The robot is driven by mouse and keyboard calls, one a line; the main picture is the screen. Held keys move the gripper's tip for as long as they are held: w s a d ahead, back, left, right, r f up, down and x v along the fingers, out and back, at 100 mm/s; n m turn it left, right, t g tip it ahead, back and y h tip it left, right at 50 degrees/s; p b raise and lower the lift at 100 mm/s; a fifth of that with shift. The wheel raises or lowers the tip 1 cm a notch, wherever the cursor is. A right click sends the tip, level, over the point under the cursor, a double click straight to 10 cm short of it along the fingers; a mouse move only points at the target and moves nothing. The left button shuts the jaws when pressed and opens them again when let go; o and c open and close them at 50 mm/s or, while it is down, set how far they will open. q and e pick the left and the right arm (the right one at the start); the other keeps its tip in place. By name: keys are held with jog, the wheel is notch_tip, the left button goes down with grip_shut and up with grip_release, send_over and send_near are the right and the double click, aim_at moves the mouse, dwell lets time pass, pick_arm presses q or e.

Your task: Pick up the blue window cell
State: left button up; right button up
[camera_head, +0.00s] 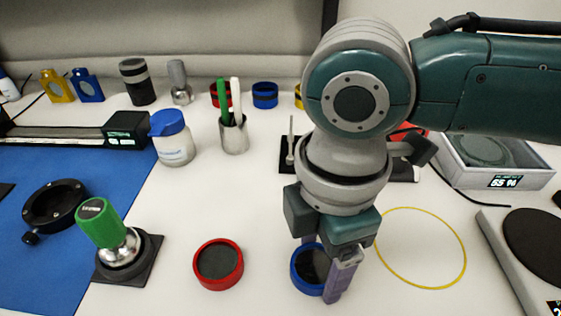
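A blue ring-shaped cell with a dark window (299,279) lies on the white bench at the lower middle. My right gripper (321,273) points down over it with its fingers apart. The near finger stands in front of the cell's right side and hides part of that rim. The far finger shows partly behind the cell's far edge. Whether either finger touches the rim, I cannot tell. A second, smaller-looking blue ring (265,95) stands at the back near the wall. My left gripper is not in view.
A red ring cell (200,281) lies left of the blue one. A green-knobbed device (122,252) stands further left, beside the blue mat (45,285). A yellow outline (463,252) and a grey plate instrument (505,265) are to the right. A pen cup (234,138) stands behind.

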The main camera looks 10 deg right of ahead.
jog(key=c, duration=1)
jog(key=shift+o, duration=0.2)
jog(key=shift+r, duration=0.15)
